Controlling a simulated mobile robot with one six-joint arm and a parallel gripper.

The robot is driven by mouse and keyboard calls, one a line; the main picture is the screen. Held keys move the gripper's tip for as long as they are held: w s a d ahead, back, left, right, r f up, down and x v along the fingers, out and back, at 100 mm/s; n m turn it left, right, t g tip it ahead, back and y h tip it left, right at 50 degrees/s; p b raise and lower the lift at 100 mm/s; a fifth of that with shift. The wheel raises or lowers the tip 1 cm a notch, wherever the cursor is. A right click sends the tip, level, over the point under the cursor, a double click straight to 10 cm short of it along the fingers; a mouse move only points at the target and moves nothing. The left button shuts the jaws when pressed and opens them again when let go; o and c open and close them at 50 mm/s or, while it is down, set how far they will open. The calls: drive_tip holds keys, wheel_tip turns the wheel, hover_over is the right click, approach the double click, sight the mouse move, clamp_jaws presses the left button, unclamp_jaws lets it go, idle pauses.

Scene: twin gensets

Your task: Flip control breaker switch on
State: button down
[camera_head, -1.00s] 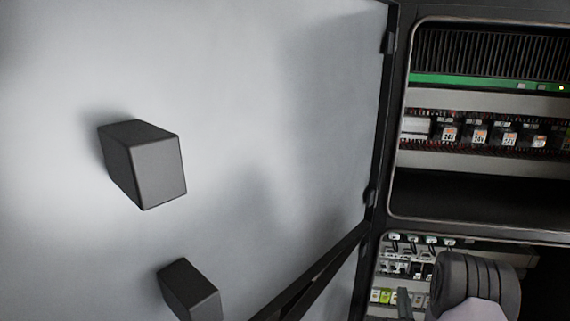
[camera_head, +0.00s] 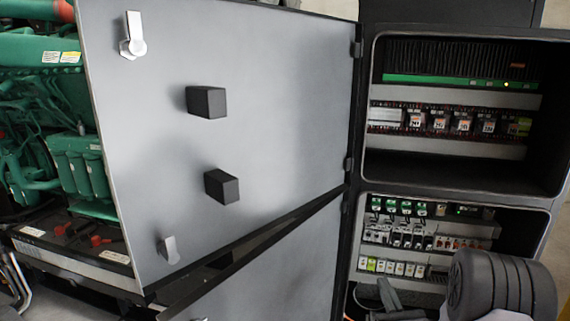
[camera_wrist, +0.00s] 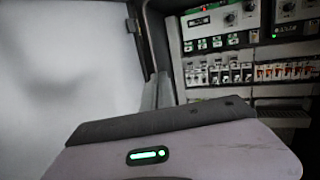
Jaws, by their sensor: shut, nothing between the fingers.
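A row of small breaker switches (camera_head: 400,236) sits in the lower compartment of the open cabinet. The same row shows in the wrist view (camera_wrist: 217,74). I cannot tell which one is the control breaker, nor its on or off position. My gripper (camera_head: 388,293) is at the lower front of this compartment, below the breaker row, with my dark arm to its right. In the wrist view my gripper's fingers (camera_wrist: 158,90) are together and empty, pointing into the cabinet left of the breakers. They look apart from the switches.
The upper door (camera_head: 270,110) stands open at left with two black blocks and latches. A lower door (camera_head: 290,265) is also open. The upper compartment (camera_head: 450,165) holds relays. Control modules (camera_wrist: 220,28) sit above the breakers. Green machinery (camera_head: 55,140) stands far left.

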drive_tip(key=s+a+r+n+g+y+b, duration=0.1)
drive_tip(key=s+a+r+n+g+y, duration=0.25)
drive_tip(key=a+n+y, duration=0.35)
drive_tip(key=s+a+r+n+g+y+b, duration=0.25)
drive_tip(key=a+r+y, duration=0.2)
drive_tip(key=a, duration=0.55)
drive_tip(key=s+a+n+g+y+b, duration=0.2)
drive_tip(key=s+a+n+g, duration=0.6)
drive_tip(key=s+a+n, duration=0.3)
drive_tip(key=s+d+f+n+g+h+b, duration=0.2)
drive_tip(key=s+f+n+h, duration=0.1)
drive_tip(key=s, duration=0.4)
drive_tip(key=s+d+f+n+g+h+b, duration=0.1)
drive_tip(key=s+f+n+g+h, duration=0.2)
drive_tip(key=s, duration=0.4)
drive_tip(key=s+d+f+n+t+h+b, duration=0.1)
drive_tip(key=s+d+n+t+h+b, duration=0.1)
drive_tip(key=d+n+t+h, duration=0.2)
drive_tip(key=d+t+h, duration=0.1)
drive_tip(key=d+h, duration=0.2)
drive_tip(key=d, duration=0.3)
